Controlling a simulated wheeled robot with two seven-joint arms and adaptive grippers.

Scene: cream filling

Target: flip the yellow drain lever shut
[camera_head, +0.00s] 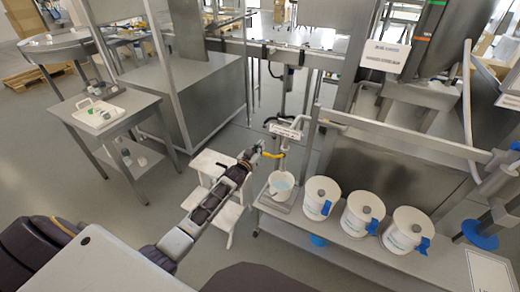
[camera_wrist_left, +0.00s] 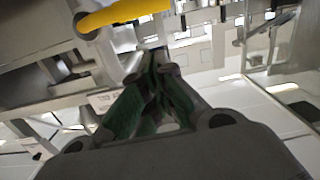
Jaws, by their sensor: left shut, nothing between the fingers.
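The yellow drain lever (camera_head: 273,155) sticks out at the drain pipe above a white bucket. In the left wrist view the yellow lever (camera_wrist_left: 122,12) crosses the top left, lying nearly level and slightly tilted. My left gripper (camera_head: 257,147) is shut and empty, with its tips close beside the lever's left end. In the left wrist view the fingertips of my left gripper (camera_wrist_left: 155,57) are together, below and right of the lever in the picture. I cannot tell whether they touch it. My right gripper is not in view.
The white bucket (camera_head: 281,184) stands under the drain. Several lidded white tubs, such as the nearest one (camera_head: 320,201), stand on the metal bench (camera_head: 345,242) to its right. A white step stool (camera_head: 222,216) is below my left arm. A small table (camera_head: 140,105) stands at left.

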